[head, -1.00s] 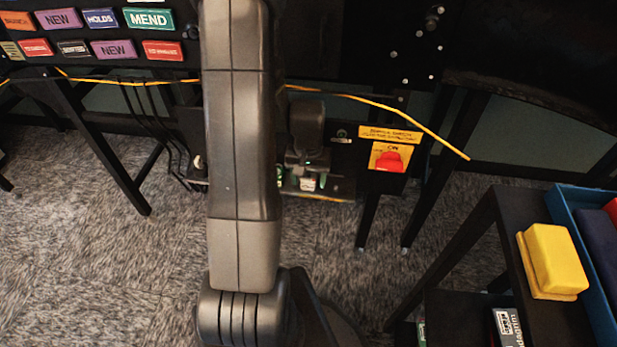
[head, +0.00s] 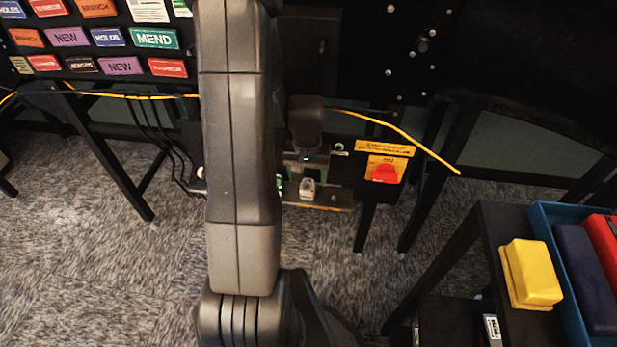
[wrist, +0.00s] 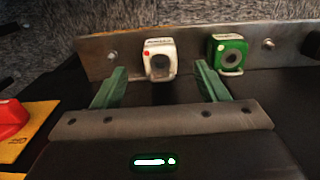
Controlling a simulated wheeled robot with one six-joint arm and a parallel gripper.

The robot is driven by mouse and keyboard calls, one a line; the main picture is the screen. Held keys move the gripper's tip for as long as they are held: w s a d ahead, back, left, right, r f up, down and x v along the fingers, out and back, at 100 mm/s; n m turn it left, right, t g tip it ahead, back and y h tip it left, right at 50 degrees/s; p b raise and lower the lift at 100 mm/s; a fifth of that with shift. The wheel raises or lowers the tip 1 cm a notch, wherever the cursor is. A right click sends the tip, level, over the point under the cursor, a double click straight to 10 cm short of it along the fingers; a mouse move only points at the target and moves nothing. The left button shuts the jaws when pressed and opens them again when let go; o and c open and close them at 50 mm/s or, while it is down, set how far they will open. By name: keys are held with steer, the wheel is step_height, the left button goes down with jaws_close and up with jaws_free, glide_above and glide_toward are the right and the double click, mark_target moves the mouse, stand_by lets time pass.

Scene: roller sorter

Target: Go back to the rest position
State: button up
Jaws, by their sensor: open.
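My gripper (head: 306,170) is at the end of my arm, low in front of the black sorter frame, partly hidden behind my arm in the head view. In the wrist view its two green fingers (wrist: 160,88) stand wide apart with nothing between them. A small white box with a red dot (wrist: 160,60) is on a metal rail just beyond the fingers, in line with the gap. A green box with a round dark opening (wrist: 229,54) is to its right, beyond the right finger. The white box also shows in the head view (head: 307,189).
A red switch (head: 385,174) on a yellow plate is right of my gripper; it also shows in the wrist view (wrist: 10,118). A yellow block (head: 531,274) sits on a black shelf beside a blue tray (head: 565,290). Coloured label tiles (head: 110,38) line the upper left.

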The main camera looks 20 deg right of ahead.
mark_target(307, 188)
step_height(307, 188, up, 2)
steer(key=shift+r+p, duration=0.1)
steer(key=shift+p, duration=0.35)
steer(key=shift+w+d+r, duration=0.1)
steer(key=shift+w+r, duration=0.05)
steer(key=shift+w, duration=0.05)
steer(key=shift+r, duration=0.1)
step_height(307, 188, down, 9)
steer(key=b, duration=0.6)
steer(key=shift+s+r, duration=0.15)
steer(key=shift+r, duration=0.25)
steer(key=shift+r, duration=0.1)
step_height(307, 188, up, 7)
steer(key=p, duration=0.5)
steer(key=shift+p, duration=0.4)
steer(key=shift+r, duration=0.1)
